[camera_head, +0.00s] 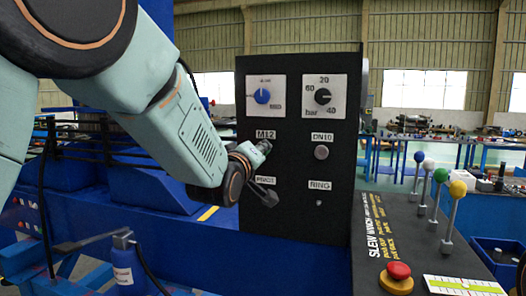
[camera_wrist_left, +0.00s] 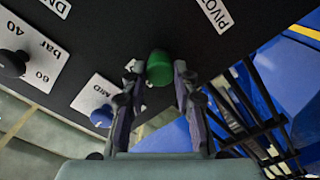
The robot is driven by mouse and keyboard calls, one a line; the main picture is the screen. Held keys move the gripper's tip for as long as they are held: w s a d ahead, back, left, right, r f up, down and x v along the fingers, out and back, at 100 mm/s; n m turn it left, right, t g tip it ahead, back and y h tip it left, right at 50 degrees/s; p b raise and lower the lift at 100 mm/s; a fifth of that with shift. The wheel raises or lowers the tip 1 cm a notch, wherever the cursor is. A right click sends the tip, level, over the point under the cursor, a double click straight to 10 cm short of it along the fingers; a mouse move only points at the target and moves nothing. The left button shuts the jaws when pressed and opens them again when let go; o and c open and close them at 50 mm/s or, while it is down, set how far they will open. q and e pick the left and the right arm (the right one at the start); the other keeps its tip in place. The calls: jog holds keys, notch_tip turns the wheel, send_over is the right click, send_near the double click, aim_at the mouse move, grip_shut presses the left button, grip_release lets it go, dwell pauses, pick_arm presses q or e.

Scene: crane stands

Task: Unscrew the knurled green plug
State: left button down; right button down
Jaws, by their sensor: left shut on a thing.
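The knurled green plug (camera_wrist_left: 159,67) sits on the black panel (camera_head: 289,218) and shows between my left gripper's fingers in the left wrist view. My left gripper (camera_wrist_left: 157,78) is shut on it, with one finger on each side. In the head view my left gripper (camera_head: 262,155) is at the panel's left part, just below the M12 label (camera_head: 265,134); the plug is hidden there behind the gripper. My right gripper is in neither view.
The panel also carries a blue knob (camera_head: 262,96), a black bar knob (camera_head: 322,96) and a grey DN10 plug (camera_head: 321,152). To the right stand levers with coloured balls (camera_head: 440,175) and a red mushroom button (camera_head: 398,271). A blue bottle (camera_head: 123,265) stands at lower left.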

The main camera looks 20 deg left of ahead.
pick_arm(q)
jog(key=n, duration=0.3)
jog(key=shift+f, duration=0.1)
jog(key=shift+n, duration=0.4)
jog(key=shift+f+n+p, duration=0.15)
jog(key=shift+n+p, duration=0.2)
jog(key=shift+n, duration=2.05)
jog(key=shift+s+n, duration=0.1)
jog(key=shift+n, duration=2.5)
jog(key=n+p, duration=0.1)
jog(key=n, duration=0.4)
jog(key=shift+f, duration=0.1)
